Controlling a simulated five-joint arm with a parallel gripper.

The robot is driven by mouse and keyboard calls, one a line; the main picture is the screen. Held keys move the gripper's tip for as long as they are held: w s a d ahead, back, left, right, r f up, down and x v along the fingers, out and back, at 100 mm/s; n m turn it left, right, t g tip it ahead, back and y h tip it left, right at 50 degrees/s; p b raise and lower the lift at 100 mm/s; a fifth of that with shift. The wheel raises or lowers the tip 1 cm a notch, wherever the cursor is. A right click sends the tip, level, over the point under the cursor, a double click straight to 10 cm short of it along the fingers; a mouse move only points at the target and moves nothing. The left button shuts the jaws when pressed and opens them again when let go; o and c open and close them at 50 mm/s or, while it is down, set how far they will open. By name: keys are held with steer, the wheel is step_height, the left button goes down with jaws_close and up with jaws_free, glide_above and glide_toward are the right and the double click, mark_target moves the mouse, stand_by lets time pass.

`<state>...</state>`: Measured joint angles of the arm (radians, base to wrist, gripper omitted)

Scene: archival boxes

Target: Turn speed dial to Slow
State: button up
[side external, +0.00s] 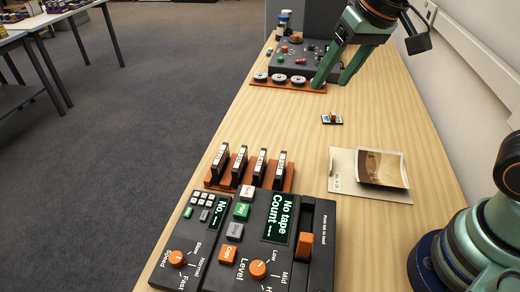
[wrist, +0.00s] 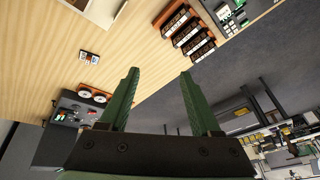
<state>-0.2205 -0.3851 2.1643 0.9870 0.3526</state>
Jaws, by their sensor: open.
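The orange speed dial (side external: 177,258) sits on the dark control panel (side external: 209,270) at the near left of the bench. The words Slow, Normal and Fast are printed around it, and its pointer is too small to read. My gripper (side external: 334,82) is at the far end of the bench, well away from the dial, beside the far dark device. In the wrist view my gripper (wrist: 159,72) shows two green fingers spread apart with nothing between them. Part of a panel (wrist: 236,16) shows at the top right there; I cannot make out the speed dial.
Several dark cassettes stand in an orange rack (side external: 281,178) behind the panel. An orange Level dial (side external: 258,269) and an orange slider (side external: 304,246) are to the right. A photo (side external: 384,168) and a small block (side external: 332,119) lie on the bench.

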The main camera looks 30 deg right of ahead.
steer(key=w+a+m+g, duration=0.1)
steer(key=w+a, duration=0.3)
steer(key=a, duration=0.6)
steer(key=m+g+h, duration=0.1)
steer(key=m+g, duration=0.2)
steer(key=m, duration=0.1)
glide_above(175, 257)
step_height(175, 257, down, 13)
step_height(175, 257, down, 12)
steer(key=shift+r, duration=0.15)
jaws_close()
